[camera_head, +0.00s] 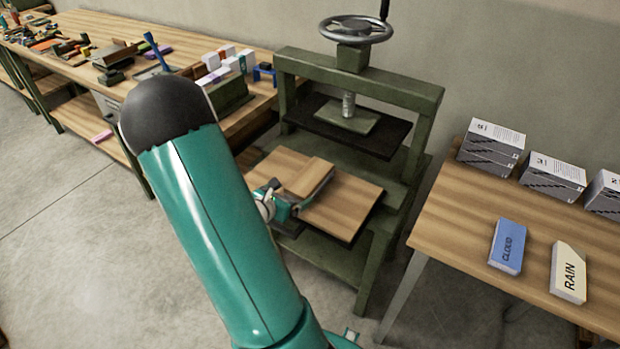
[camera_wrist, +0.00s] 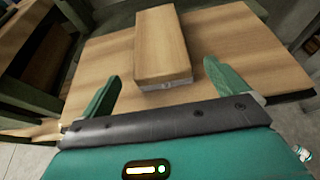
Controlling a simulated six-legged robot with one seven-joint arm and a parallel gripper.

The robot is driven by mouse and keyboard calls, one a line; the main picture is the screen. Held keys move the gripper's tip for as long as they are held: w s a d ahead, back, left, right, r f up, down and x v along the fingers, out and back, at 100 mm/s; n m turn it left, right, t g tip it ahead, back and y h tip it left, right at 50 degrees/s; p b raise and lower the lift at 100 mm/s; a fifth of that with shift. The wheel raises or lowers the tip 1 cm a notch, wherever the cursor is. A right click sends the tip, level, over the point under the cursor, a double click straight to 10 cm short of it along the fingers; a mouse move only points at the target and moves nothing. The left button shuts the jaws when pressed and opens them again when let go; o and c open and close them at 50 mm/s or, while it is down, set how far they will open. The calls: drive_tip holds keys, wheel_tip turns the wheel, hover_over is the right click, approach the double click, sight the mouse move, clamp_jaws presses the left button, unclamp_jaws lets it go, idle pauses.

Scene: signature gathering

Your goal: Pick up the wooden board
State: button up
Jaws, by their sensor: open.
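A small wooden board (camera_head: 309,177) lies on a larger wooden board (camera_head: 345,206) on the green press (camera_head: 402,190). In the wrist view the small board (camera_wrist: 160,42) has a pale layer under its near end, and the large board (camera_wrist: 230,40) spreads out beneath it. My gripper (camera_head: 292,201) is at the near end of the small board. In the wrist view its two green fingers (camera_wrist: 162,74) are apart, one on each side of that near end. The gripper is open and holds nothing. Whether the fingers touch the large board cannot be told.
The press plate (camera_head: 347,127) hangs above and behind the boards. Press posts stand on both sides. A table at right holds grey boxes (camera_head: 490,145), a blue CLOUD block (camera_head: 507,247) and a cream RAIN block (camera_head: 568,272). A cluttered workbench (camera_head: 190,47) stands at left.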

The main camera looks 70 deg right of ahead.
sight(297, 189)
drive_tip(key=x, duration=0.3)
drive_tip(key=shift+d+f, duration=0.1)
drive_tip(key=shift+d, duration=0.1)
drive_tip(key=c, duration=1.2)
drive_tip(key=shift+o, duration=0.2)
